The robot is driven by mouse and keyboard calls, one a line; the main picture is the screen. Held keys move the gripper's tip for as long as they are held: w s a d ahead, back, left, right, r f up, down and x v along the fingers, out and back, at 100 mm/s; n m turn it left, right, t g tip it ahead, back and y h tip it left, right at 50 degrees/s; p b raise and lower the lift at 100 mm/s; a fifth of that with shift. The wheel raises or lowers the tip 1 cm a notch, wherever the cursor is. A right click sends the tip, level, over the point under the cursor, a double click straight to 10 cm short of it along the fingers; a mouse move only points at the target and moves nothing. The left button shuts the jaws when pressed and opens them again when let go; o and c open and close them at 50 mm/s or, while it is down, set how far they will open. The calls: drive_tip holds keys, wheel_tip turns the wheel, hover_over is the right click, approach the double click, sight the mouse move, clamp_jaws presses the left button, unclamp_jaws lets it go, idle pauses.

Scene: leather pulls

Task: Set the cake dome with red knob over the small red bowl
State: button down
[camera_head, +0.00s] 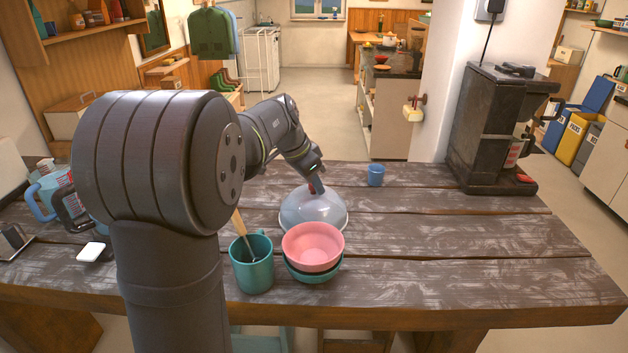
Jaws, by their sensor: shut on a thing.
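The cake dome (309,209) is a pale grey, glossy half-round cover with a red knob on top. It stands upright behind the stacked bowls, and its rim appears at or very near the table top. My gripper (313,187) comes down from above and is shut on the red knob, hiding most of it. A pinkish-red bowl (313,246) sits in a dark teal bowl (316,277) in front of the dome and hides part of the dome's front rim. No other small red bowl shows on the table; whether anything is under the dome I cannot tell.
A teal mug (253,272) with a wooden-handled utensil stands left of the bowls. A small blue cup (375,175) is behind and right of the dome. A dark coffee machine (495,130) stands at the back right. The table's right front (460,265) is clear.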

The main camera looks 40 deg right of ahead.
drive_tip(key=c, duration=1.1)
unclamp_jaws()
drive_tip(key=shift+c, duration=0.2)
drive_tip(key=shift+r, duration=3.55)
drive_tip(key=shift+f, duration=0.1)
wheel_tip(320, 180, down, 7)
drive_tip(key=shift+r, duration=0.3)
